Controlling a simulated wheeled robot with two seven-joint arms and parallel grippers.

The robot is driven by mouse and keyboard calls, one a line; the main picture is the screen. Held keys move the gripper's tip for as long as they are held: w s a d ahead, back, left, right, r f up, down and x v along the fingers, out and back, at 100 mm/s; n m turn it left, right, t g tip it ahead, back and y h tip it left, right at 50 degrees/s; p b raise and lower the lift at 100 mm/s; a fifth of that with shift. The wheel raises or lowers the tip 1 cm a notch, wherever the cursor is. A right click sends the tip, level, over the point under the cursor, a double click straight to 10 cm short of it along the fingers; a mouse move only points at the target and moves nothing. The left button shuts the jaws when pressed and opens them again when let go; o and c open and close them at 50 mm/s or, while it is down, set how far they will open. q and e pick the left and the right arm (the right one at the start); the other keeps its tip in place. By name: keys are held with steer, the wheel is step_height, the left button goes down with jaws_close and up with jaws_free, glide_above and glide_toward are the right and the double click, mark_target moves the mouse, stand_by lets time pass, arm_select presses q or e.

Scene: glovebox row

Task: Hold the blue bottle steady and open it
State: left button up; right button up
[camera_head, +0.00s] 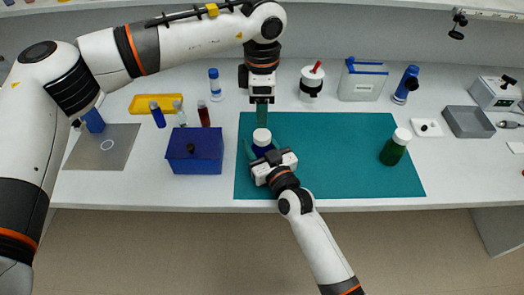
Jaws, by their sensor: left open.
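The blue bottle (264,150) with a white cap (262,136) stands upright at the left part of the teal mat (330,165). My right gripper (262,147) reaches it from the front, with a green finger on each side of its body. I cannot tell if the fingers touch it; the gripper's body hides the bottle's lower part. My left gripper (262,122) points down from above, open and empty, its green fingers just behind and above the cap in the picture. A green bottle (392,151) with a white cap stands at the mat's right side.
A dark blue box (194,152) stands left of the mat, with small vials (204,116) and a yellow tray (155,103) behind it. A white jar (311,82) and a clear blue-lidded box (362,80) stand behind the mat. A grey tray (467,122) is at right. The mat's middle is clear.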

mark_target(262, 134)
jaws_close()
arm_select(q)
steer(key=m, duration=0.3)
steer(key=shift+m, duration=0.3)
steer(key=m, duration=0.4)
steer(key=shift+m, duration=0.3)
steer(key=m, duration=0.9)
steer(key=shift+f+m, duration=0.4)
steer(key=shift+f, duration=0.1)
arm_select(e)
steer(key=shift+f, duration=0.1)
arm_select(q)
step_height(262, 134, down, 7)
